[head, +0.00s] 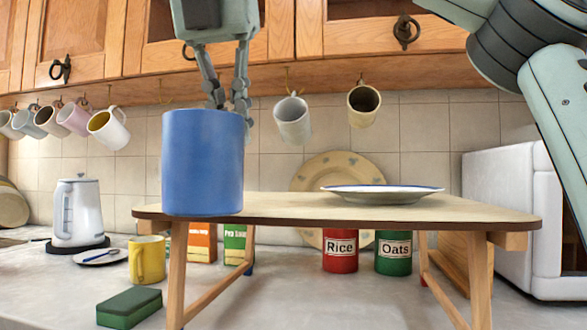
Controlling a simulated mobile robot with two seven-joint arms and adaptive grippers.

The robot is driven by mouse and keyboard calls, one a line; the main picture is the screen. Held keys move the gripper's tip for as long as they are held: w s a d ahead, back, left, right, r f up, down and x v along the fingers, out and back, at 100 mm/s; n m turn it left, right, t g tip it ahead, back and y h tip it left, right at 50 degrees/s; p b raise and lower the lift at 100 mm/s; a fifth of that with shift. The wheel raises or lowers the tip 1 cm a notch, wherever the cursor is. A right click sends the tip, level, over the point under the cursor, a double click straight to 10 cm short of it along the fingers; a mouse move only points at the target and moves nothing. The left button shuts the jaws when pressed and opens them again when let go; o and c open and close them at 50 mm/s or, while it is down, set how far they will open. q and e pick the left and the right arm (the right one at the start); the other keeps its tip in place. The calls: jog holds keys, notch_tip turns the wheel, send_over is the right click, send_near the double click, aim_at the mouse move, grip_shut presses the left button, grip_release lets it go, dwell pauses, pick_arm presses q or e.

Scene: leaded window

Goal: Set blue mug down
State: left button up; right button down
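The blue mug (203,165) is upright at the left end of the small wooden table (290,207). Its base overlaps the tabletop's front edge, and I cannot tell whether it touches the wood. My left gripper (228,100) points down from above, its fingers close together at the mug's far right side. It appears shut on the mug; the fingertips are partly hidden behind it, and no handle shows. My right arm crosses the upper right corner, but its gripper is out of view.
A white plate with a blue rim (382,193) lies on the small table's right half. Below are a yellow mug (147,260), green sponge (129,307), Rice tin (340,252) and Oats tin (393,253). Several mugs hang behind, including a white one (293,121). The tabletop's middle is clear.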

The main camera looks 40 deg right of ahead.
jog(key=w+d+p, duration=0.1)
jog(key=w+d, duration=0.5)
jog(key=d, duration=0.1)
jog(key=w+d+p, duration=0.2)
jog(key=w+d, duration=0.4)
jog(key=d, duration=0.1)
jog(key=w+d+p, duration=0.2)
jog(key=w+d, duration=0.5)
jog(key=d, duration=0.1)
jog(key=shift+f, duration=0.3)
pick_arm(q)
jog(key=s+d+f+x, duration=0.1)
jog(key=s+x, duration=0.1)
jog(key=x, duration=0.8)
jog(key=shift+w+d+f+g+h, duration=0.15)
jog(key=shift+d+f+g+h, duration=0.15)
jog(key=shift+d, duration=0.15)
pick_arm(e)
jog(key=shift+a, duration=0.1)
pick_arm(q)
jog(key=shift+r, duration=0.1)
pick_arm(e)
jog(key=shift+f, duration=0.15)
